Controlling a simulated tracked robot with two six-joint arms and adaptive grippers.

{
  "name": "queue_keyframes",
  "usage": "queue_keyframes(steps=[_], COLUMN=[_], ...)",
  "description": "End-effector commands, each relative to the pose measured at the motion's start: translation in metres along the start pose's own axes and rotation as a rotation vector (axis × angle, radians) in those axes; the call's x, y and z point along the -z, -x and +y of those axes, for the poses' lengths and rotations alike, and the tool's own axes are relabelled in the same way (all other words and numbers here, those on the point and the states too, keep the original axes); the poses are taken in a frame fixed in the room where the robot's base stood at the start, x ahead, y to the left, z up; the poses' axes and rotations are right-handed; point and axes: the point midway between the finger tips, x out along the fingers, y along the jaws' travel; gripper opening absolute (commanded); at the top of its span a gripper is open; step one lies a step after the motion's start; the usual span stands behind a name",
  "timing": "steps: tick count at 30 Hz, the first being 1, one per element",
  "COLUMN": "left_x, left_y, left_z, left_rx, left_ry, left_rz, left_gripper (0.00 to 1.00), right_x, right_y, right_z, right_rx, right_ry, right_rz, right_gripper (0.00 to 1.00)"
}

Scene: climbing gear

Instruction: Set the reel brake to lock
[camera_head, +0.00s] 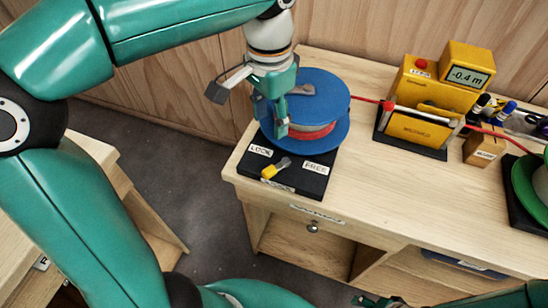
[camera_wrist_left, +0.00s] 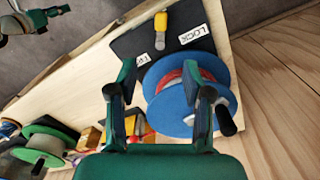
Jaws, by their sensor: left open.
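The blue reel (camera_head: 325,90), wound with red rope, sits on a black base (camera_head: 310,180) at the left end of the bench. The brake lever (camera_head: 270,172) on the base has a yellow handle and a grey inner end. It lies between the LOCK label (camera_head: 260,150) and the FREE label (camera_head: 315,167), its yellow end pointing away from the reel. My left gripper (camera_head: 281,128) is open over the reel's left side, behind the lever. In the left wrist view, the lever (camera_wrist_left: 160,25) lies beyond the fingers. My right gripper (camera_head: 375,301) is partly cut off at the bottom edge.
Red rope runs right from the reel through a yellow meter (camera_head: 420,95) reading -0.4 m, towards a green reel (camera_head: 530,185). Markers (camera_head: 500,110) stand in a wooden block behind. A wooden wall backs the bench. The bench top in front of the meter is clear.

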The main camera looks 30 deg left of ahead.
Motion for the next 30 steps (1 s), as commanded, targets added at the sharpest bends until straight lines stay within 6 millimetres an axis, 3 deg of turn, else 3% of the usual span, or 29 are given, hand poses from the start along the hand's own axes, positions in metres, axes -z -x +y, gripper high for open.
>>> queue_keyframes(steps=[8, 21, 30], left_x=[-0.005, -0.007, -0.006], left_y=[-0.041, -0.133, -0.162], left_z=[-0.004, -0.005, -0.005], left_rx=[-0.001, -0.001, -0.001], left_ry=[0.015, 0.019, 0.020], left_rz=[-0.005, -0.005, -0.001], left_gripper=[0.50, 0.50, 0.50], right_x=[0.000, 0.000, 0.000], right_y=[-0.005, -0.011, -0.012], right_z=[0.002, 0.004, 0.004], right_rx=[0.000, 0.000, 0.000], right_ry=[0.000, 0.000, 0.000], right_rz=[-0.001, -0.001, 0.000], right_gripper=[0.57, 0.57, 0.57])
